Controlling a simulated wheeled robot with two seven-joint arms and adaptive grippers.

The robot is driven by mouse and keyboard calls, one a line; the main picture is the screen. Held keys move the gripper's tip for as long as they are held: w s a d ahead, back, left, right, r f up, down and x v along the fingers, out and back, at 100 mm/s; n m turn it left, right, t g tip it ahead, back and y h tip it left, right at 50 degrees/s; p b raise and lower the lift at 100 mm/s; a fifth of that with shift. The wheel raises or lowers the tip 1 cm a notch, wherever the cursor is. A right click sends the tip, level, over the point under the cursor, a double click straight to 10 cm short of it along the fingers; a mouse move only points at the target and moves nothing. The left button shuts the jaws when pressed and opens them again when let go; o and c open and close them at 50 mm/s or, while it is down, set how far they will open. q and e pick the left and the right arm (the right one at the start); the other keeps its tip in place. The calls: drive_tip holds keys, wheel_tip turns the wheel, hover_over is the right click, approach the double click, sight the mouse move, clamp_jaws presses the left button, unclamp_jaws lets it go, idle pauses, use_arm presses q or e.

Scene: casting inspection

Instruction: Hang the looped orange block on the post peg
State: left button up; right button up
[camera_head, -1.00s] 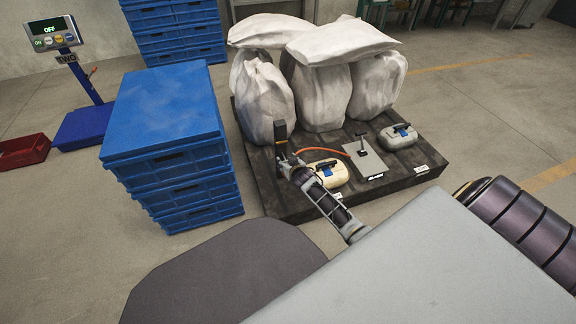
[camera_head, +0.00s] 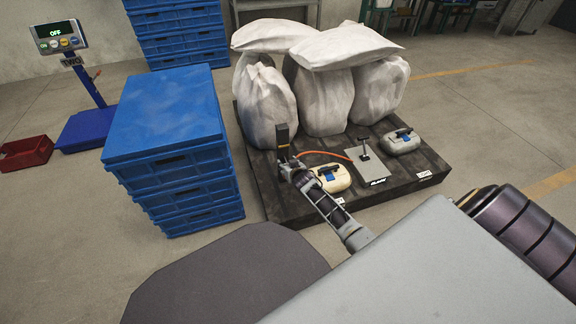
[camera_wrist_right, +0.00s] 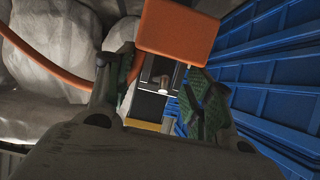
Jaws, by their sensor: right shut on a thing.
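My right gripper (camera_head: 284,158) is at the end of my right arm, over the near left part of the dark pallet, in front of the white sacks. In the right wrist view, an orange block (camera_wrist_right: 178,30) shows just beyond the tips of the gripper (camera_wrist_right: 160,92), which is shut on it. My left gripper is not in view.
An orange cord (camera_head: 325,153) curves between gripper and post. A cream can (camera_head: 340,180) and a grey can (camera_head: 400,141) flank the plate. White sacks (camera_head: 325,100) stand behind. Blue crates (camera_head: 185,185) rise to the left. The dark pallet (camera_head: 300,205) carries the sacks and cans.

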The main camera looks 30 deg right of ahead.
drive_tip(key=o, duration=1.1)
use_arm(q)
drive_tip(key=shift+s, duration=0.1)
use_arm(e)
drive_tip(key=shift+s, duration=0.2)
drive_tip(key=shift+s+a+r, duration=0.15)
drive_tip(key=shift+s+r, duration=0.2)
drive_tip(key=shift+s, duration=0.2)
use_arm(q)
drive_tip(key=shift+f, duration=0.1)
use_arm(e)
drive_tip(key=shift+v, duration=5.15)
